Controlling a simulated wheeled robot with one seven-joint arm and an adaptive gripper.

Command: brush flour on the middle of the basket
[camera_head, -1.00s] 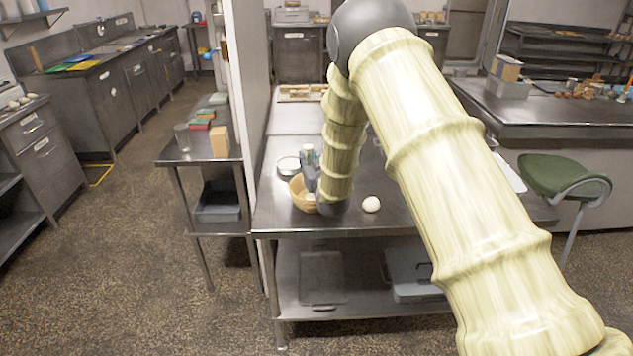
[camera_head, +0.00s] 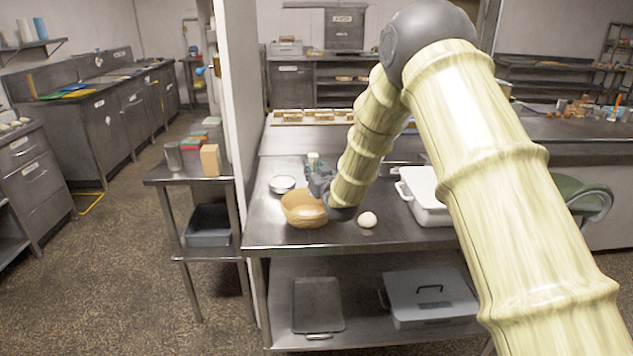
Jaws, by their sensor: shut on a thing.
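The basket (camera_head: 303,216) is a round tan bowl near the front of the steel table, with a pale patch inside it. My gripper (camera_head: 316,178) is above the basket's far right rim, at the end of my arm. It is small and partly hidden by my wrist, but looks shut on a slim thing with a pale top (camera_head: 313,158). I cannot tell for sure that this is the brush, and its lower end is hidden. A white dough ball (camera_head: 367,220) lies to the right of the basket.
A round metal tin (camera_head: 282,184) stands behind the basket. A white lidded container (camera_head: 428,196) is on the right of the table (camera_head: 268,236). A tray of small items (camera_head: 300,117) lies at the back. A wall edge (camera_head: 240,120) rises at the left. The table's front left is clear.

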